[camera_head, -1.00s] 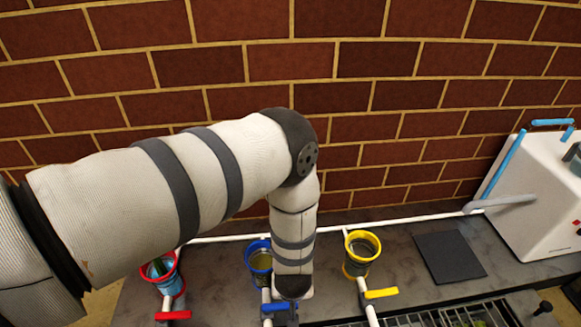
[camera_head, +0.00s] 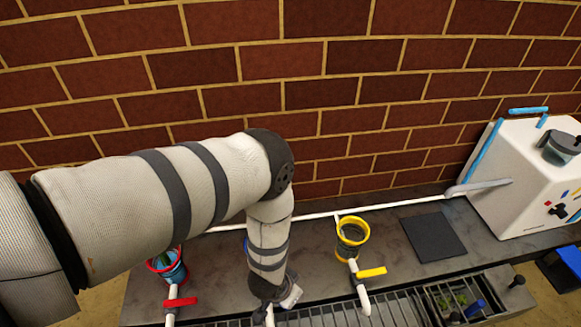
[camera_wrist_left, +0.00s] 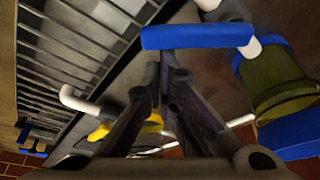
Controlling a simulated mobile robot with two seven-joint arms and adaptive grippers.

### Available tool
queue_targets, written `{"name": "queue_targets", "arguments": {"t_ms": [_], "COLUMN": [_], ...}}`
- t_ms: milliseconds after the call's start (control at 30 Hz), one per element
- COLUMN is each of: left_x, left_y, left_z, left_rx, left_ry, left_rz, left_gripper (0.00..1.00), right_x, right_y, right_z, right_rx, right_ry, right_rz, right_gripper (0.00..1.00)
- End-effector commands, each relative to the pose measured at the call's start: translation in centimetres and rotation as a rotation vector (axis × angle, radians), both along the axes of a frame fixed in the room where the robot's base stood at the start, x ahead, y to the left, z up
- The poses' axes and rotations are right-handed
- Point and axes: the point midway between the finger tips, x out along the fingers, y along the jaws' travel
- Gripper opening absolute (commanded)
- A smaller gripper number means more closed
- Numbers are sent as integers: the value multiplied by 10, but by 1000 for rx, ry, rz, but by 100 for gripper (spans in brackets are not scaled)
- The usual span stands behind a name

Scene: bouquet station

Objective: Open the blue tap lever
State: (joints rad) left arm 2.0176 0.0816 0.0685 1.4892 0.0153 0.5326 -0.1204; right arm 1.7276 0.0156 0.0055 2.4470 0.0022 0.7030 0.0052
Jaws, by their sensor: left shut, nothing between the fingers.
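The blue tap lever (camera_wrist_left: 197,36) is a blue bar across the top of the left wrist view, set at an angle over its white pipe (camera_wrist_left: 251,48). My left gripper (camera_wrist_left: 167,62) is shut and empty, its fingertips right at the lever's lower edge in the picture. I cannot tell whether they touch it. The blue-rimmed container (camera_wrist_left: 282,88) is to the right of the lever. In the head view my wrist hides the blue lever and most of that container, with only a sliver of its blue rim (camera_head: 246,243) showing. My right gripper is in neither view.
A red cup (camera_head: 170,267) with a red lever (camera_head: 181,302) is left of my wrist; a yellow cup (camera_head: 351,238) with a yellow lever (camera_head: 371,272) is right. A metal grate (camera_head: 400,308) runs along the front. A dark mat (camera_head: 433,237) and white machine (camera_head: 525,180) are farther right.

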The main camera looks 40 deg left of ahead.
Motion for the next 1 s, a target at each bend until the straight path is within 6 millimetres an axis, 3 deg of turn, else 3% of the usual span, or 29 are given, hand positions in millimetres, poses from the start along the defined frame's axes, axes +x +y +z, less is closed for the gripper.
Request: {"name": "queue_targets", "arguments": {"t_ms": [600, 767, 1000], "left_x": [-37, -43, -48], "left_y": [-5, -5, -3], "left_z": [0, 0, 0], "left_rx": [2, 0, 1], "left_ry": [1, 1, 0], "left_rz": [-541, -628, -623], "left_gripper": [0, 0, 0], "right_x": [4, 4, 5], "right_y": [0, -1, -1], "right_z": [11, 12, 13], "right_rx": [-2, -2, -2], "right_ry": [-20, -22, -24], "right_rz": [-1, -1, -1], "right_gripper": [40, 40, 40]}}
